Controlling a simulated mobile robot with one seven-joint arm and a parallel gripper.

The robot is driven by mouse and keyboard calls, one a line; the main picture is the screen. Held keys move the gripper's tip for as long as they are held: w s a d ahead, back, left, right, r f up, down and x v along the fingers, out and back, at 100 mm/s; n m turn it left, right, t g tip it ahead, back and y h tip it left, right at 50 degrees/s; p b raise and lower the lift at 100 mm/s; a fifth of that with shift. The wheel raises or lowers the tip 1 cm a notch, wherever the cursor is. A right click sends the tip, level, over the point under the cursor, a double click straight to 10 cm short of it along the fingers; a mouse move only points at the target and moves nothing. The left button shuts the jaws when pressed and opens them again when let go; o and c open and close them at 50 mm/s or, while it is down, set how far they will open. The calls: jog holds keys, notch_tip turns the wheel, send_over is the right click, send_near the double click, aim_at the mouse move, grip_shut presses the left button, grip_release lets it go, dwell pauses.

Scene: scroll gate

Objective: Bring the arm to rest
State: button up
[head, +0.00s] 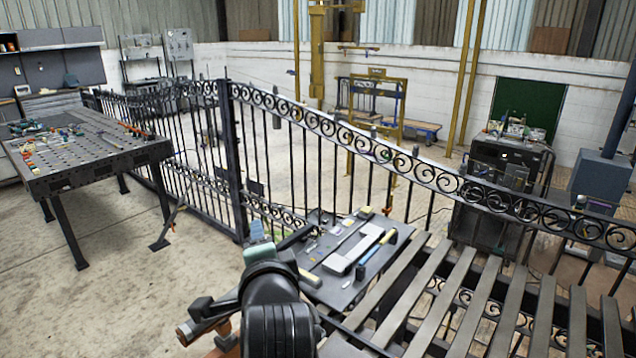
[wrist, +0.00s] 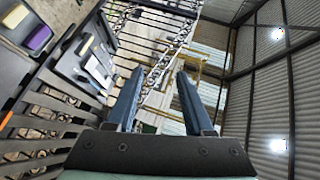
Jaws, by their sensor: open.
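My gripper (wrist: 160,74) shows in the wrist view with its two blue fingers apart and nothing between them. In the head view my dark arm stands at the bottom centre, left of a small tool table (head: 340,291). The teal part near its upper end is visible there, but the fingers cannot be made out. The black scroll gate (head: 387,155) runs across the head view behind the arm. Its bars and scrolls also show, tilted, beyond the fingers in the wrist view (wrist: 150,38).
The small table holds a pale grey block, a blue-handled tool and other small items. Grey slats (head: 432,295) lie right of it. A perforated welding table (head: 88,150) with tools stands at left. A dark machine (head: 505,175) stands beyond the gate. Concrete floor at lower left is open.

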jog(key=s+d+r+n+t+b, duration=0.1)
jog(key=s+d+r+n+t, duration=0.1)
jog(key=r, duration=0.4)
jog(key=s+d+r+n+t, duration=0.2)
jog(key=r+n+t, duration=0.1)
jog(key=r, duration=0.3)
jog(key=s+d+r+n+t+h+b, duration=0.1)
jog(key=s+d+r+n+t, duration=0.1)
jog(key=s+r, duration=0.7)
jog(key=s+d+r+n+t+h+b, duration=0.1)
jog(key=s+d+r+n+t+h, duration=0.1)
jog(key=s+r+n+t, duration=0.3)
jog(key=s+d+r+n, duration=0.1)
jog(key=s+r, duration=0.2)
jog(key=s, duration=0.1)
jog(key=shift+r+n+t+h, duration=0.3)
jog(key=shift+r, duration=0.1)
jog(key=shift+s+f, duration=0.1)
